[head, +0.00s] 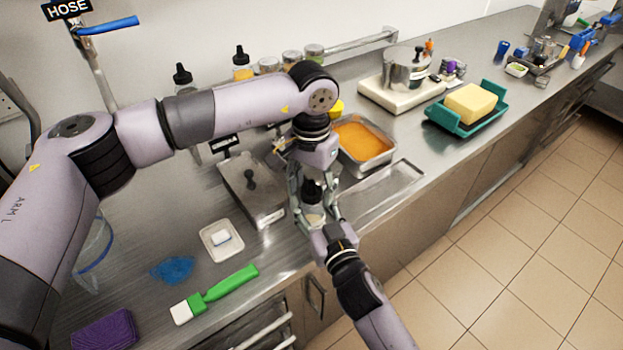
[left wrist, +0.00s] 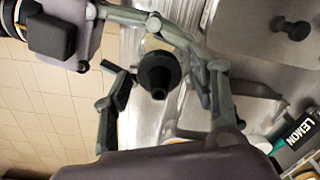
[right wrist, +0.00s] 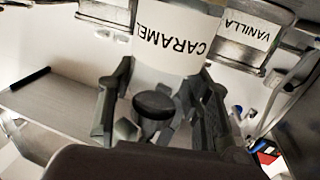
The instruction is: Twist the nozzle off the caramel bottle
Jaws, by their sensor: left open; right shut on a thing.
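The caramel bottle (head: 314,212) is pale with a dark nozzle (head: 312,190) on top. It is held at the counter's front edge. My right gripper (head: 318,220) is shut on the bottle's body from the front. In the right wrist view, the CARAMEL label (right wrist: 180,45) appears upside down, with the dark nozzle (right wrist: 154,104) below it. My left gripper (head: 311,186) comes down from above with open fingers on either side of the nozzle. In the left wrist view, the nozzle (left wrist: 160,74) lies between the spread fingertips, with gaps on both sides.
A steel lidded box (head: 252,190) and a pan of orange liquid (head: 362,140) stand behind the grippers. A white dish (head: 222,240), a green-handled brush (head: 215,293) and a blue scrubber (head: 173,270) lie to the left. The VANILLA-labelled container (right wrist: 250,38) stands beyond the right gripper.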

